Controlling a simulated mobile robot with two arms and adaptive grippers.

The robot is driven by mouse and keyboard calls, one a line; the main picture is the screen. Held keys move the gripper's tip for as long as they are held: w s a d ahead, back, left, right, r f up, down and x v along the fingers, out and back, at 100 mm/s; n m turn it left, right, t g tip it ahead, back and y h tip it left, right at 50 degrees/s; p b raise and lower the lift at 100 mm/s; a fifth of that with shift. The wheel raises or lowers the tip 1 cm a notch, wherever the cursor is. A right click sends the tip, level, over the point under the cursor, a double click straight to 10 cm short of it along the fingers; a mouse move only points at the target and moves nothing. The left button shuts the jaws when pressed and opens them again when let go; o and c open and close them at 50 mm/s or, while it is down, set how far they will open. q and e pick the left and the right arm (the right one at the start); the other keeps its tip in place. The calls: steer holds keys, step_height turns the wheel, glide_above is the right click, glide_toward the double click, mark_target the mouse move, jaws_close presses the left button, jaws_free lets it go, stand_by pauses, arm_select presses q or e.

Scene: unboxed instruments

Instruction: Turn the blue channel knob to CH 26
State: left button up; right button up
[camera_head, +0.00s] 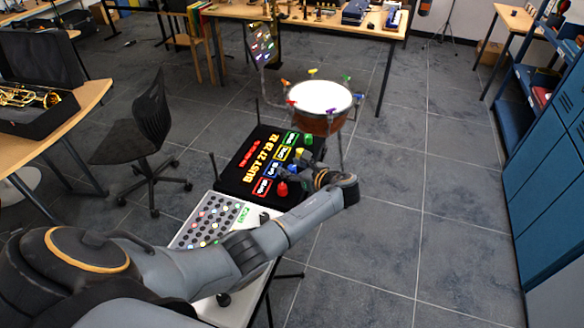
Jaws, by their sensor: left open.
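A black panel (238,172) with glowing readouts lies tilted on a stand at mid-picture. Its readout line looks like "BUST 27 2? 32", with one digit unclear. Red, blue, yellow and green labels run down its right side. The red knob (282,188), yellow knob (299,153) and green knob (308,139) show beside their labels. The blue knob is hidden, or nearly so, by my left gripper (284,171). That gripper is open at the blue row, between the red and yellow knobs. I cannot tell whether it touches the blue knob. My right gripper is out of view.
A white board with colored buttons (192,228) adjoins the panel, partly under my left arm. A drum on a stand (320,97) stands just behind. A black chair (153,112) and a table with a brass instrument case (38,112) are left. Floor at right is clear.

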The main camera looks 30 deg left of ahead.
arm_select(q)
steer(key=v, duration=1.2)
steer(key=shift+d, duration=0.1)
